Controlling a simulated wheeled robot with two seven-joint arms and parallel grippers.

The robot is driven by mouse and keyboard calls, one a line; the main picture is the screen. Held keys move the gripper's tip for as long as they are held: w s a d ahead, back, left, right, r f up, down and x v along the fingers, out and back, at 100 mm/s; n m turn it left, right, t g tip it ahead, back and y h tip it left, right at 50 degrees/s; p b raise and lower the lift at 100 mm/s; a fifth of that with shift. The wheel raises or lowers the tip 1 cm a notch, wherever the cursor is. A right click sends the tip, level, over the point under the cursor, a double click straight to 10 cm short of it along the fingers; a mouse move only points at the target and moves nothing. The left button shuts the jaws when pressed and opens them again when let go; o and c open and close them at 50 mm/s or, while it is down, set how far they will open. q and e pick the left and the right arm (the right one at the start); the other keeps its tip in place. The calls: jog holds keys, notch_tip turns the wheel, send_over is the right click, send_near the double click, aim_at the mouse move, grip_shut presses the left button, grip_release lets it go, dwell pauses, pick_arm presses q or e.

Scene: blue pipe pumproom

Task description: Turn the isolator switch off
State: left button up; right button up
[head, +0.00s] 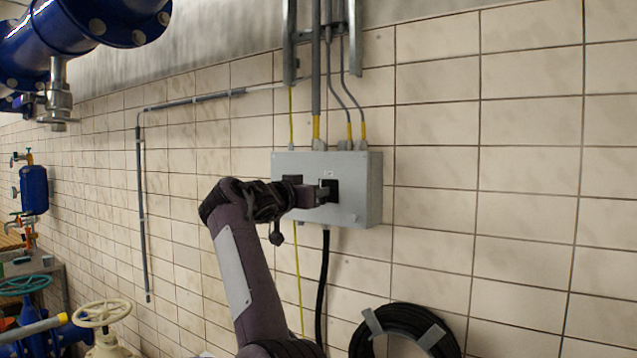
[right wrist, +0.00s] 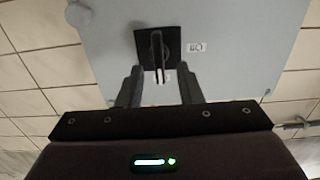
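The isolator switch (right wrist: 157,50) is a black handle on a black square plate, on the front of a grey box on the tiled wall. In the head view the switch (head: 331,187) is partly hidden by my right gripper (head: 322,192), which comes up to it from the left. In the right wrist view the two fingers of my right gripper (right wrist: 158,80) are spread apart, one on each side of the handle's near end. I cannot tell whether they touch it. A small label (right wrist: 196,47) sits beside the plate. My left gripper is not in view.
The grey box (head: 362,190) has conduits (head: 316,70) entering from above and a black cable (head: 323,280) leaving below. A coiled black hose (head: 405,320) hangs at lower right. Blue pipes (head: 85,20) and a cream handwheel (head: 101,313) are at left. The wall at right is clear.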

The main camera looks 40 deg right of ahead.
jog(key=p+x, duration=0.1)
jog(key=x, duration=0.1)
jog(key=shift+d, duration=0.35)
jog(key=shift+w, duration=0.1)
jog(key=shift+c, duration=0.8)
grip_shut()
